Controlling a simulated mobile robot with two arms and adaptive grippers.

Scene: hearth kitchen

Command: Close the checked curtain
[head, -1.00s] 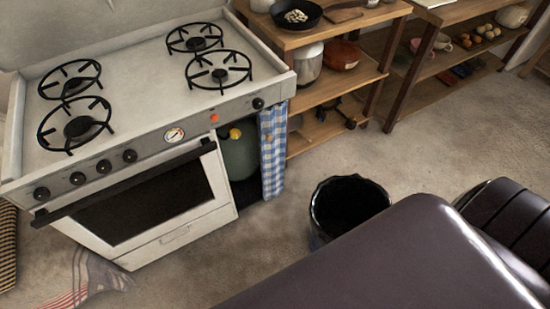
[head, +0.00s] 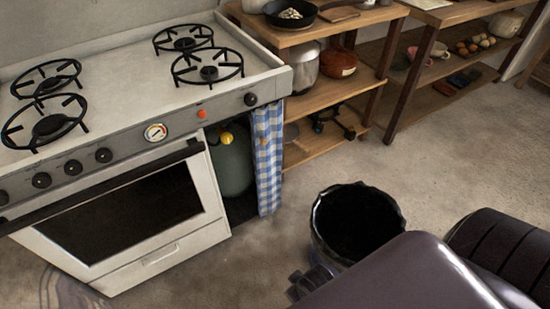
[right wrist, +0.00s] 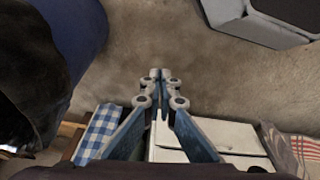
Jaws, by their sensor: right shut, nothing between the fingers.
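The blue-and-white checked curtain (head: 268,160) hangs bunched at the right side of the opening beside the oven. A small tan knob (head: 263,141) shows on it. The opening is uncovered, and a green gas cylinder (head: 231,160) with a yellow valve stands inside. The curtain also shows at the lower left of the right wrist view (right wrist: 98,132). My right gripper (right wrist: 159,74) is shut and empty, over the floor and apart from the curtain. In the head view, part of it shows low beside the bin, mostly hidden by my arm. My left gripper is out of view.
A black bin (head: 357,222) stands on the floor right of the curtain, close to my right arm. The white stove (head: 150,250) is left of the opening, its oven door shut. Wooden shelves (head: 335,140) stand to the right. Floor before the curtain is clear.

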